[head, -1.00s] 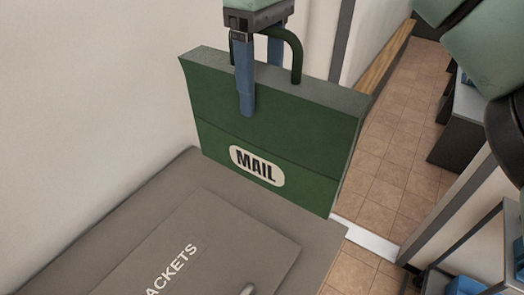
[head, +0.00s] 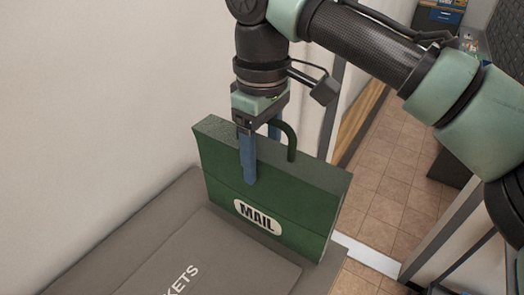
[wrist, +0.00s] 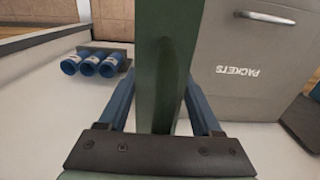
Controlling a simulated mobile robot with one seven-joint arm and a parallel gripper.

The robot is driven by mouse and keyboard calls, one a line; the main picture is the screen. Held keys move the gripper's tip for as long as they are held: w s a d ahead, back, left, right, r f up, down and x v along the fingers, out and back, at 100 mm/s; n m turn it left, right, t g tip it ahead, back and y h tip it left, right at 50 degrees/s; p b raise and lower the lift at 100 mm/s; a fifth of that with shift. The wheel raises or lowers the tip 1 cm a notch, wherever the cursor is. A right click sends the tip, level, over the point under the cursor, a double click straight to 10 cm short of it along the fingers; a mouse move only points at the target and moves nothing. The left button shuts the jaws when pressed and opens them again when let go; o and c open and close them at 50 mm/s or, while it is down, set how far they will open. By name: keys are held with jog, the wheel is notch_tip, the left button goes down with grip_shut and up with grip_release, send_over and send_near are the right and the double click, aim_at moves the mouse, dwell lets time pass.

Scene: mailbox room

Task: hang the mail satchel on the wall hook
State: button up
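The green mail satchel (head: 275,190) has a white MAIL label and a dark arched handle. My gripper (head: 261,155) is above it, pointing down, with one blue finger over the front face and the other behind the top edge, beside the handle. In the wrist view the satchel (wrist: 160,40) runs upright between the two blue fingers of my gripper (wrist: 158,88). The satchel moves with the gripper and looks held, though the contact itself is not clear. The satchel's far side is hidden. I see no wall hook in either view.
A grey box marked PACKETS (head: 150,278) lies below and in front of the satchel; I cannot tell if they touch. It also shows in the wrist view (wrist: 255,100), near several blue cylinders (wrist: 95,65). A bare pale wall (head: 90,90) is at left. Tiled floor (head: 395,180) is open at right.

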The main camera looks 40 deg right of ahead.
jog(key=o, duration=0.3)
jog(key=shift+o, duration=0.2)
jog(key=shift+f, duration=0.1)
jog(key=shift+f+b, duration=0.1)
jog(key=shift+b, duration=0.55)
notch_tip(320, 180, up, 13)
jog(key=shift+a+r+p, duration=0.1)
jog(key=shift+a+p, duration=0.05)
jog(key=shift+p, duration=0.2)
